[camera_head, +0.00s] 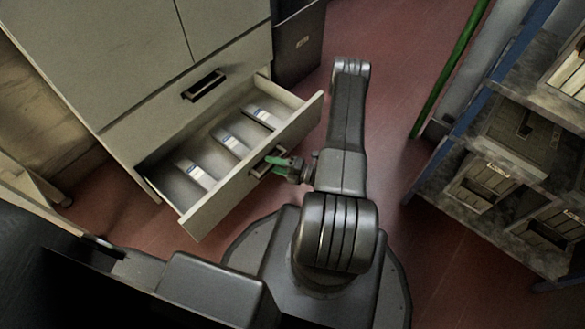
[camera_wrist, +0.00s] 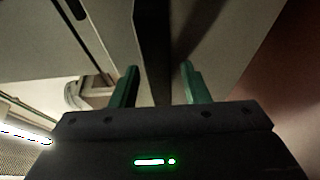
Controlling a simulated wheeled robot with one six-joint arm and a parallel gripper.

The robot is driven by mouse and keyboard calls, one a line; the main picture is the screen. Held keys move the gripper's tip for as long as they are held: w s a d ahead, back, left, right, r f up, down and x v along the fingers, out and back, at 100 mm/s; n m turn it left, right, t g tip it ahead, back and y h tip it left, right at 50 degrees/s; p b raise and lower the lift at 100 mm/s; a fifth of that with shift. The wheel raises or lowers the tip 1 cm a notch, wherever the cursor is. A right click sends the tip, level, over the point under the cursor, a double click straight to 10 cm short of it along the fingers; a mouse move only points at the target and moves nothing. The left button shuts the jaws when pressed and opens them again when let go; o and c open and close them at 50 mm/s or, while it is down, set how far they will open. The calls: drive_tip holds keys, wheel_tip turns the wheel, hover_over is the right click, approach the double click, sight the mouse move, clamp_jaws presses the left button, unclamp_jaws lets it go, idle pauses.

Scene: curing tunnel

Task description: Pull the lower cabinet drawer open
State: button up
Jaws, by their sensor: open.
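The lower drawer (camera_head: 250,170) of the grey cabinet (camera_head: 140,50) stands well out from the cabinet body in the head view. Several pale items with blue labels lie inside it. My gripper (camera_head: 283,162), with green fingers, is at the dark handle (camera_head: 262,165) on the drawer's front. In the wrist view my gripper (camera_wrist: 157,72) has its two green fingers spread apart, with a dark upright edge between them. I cannot tell whether the fingers touch the handle.
A closed front with a dark handle (camera_head: 205,84) is above the drawer. A shelf rack (camera_head: 490,105) with blue posts and crates stands at the right, near a green pole (camera_head: 447,70).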

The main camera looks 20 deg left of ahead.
drive_tip(key=d+p, duration=0.2)
drive_tip(key=d, duration=1.1)
drive_tip(key=shift+p, duration=0.4)
drive_tip(key=a+b, duration=0.2)
drive_tip(key=a, duration=0.9)
drive_tip(key=shift+a+b, duration=0.15)
drive_tip(key=shift+b, duration=0.15)
drive_tip(key=shift+a, duration=0.9)
drive_tip(key=shift+d, duration=0.1)
